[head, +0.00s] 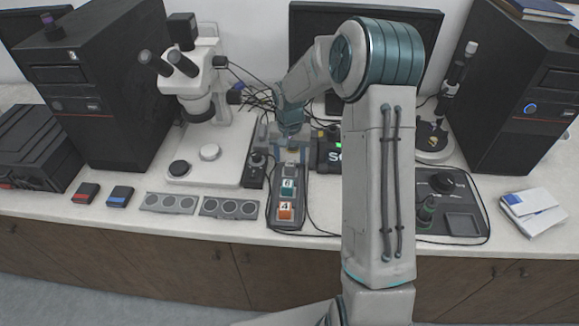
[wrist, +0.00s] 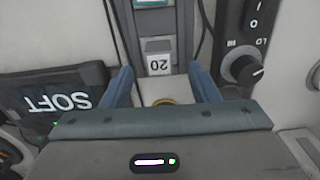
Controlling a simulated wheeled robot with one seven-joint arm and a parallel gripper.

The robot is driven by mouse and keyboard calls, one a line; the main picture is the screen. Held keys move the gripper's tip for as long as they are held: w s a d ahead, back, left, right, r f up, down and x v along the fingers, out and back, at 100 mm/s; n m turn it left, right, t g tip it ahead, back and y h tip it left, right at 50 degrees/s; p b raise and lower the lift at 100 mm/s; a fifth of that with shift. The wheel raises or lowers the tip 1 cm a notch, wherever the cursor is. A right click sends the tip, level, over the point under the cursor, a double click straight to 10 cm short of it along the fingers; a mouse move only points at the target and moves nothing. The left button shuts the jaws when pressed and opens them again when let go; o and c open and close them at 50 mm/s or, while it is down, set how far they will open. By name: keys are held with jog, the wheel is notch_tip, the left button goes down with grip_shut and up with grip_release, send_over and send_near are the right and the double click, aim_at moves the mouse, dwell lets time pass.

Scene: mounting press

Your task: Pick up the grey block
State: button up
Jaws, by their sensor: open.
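The grey block (head: 290,171) sits at the far end of a short row on a narrow dark tray (head: 272,212). In the wrist view the grey block (wrist: 158,47) has a pale label reading 20, upside down. My gripper (head: 291,151) points down just behind the block in the head view. In the wrist view my gripper (wrist: 160,70) is open, its two blue fingers apart, with the block just beyond and between their tips. Nothing is held. The exact height of the fingers above the tray is hard to tell.
A knob box (wrist: 243,65) stands close to the right finger and a SOFT display box (wrist: 62,103) to the left. A microscope (head: 195,85) stands left. Cables run nearby.

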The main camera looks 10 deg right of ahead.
aim_at(290, 163)
jog(key=shift+s+f+p, duration=0.15)
jog(key=shift+f+p, duration=0.15)
jog(key=shift+f, duration=1.55)
grip_shut()
jog(key=shift+r, duration=0.15)
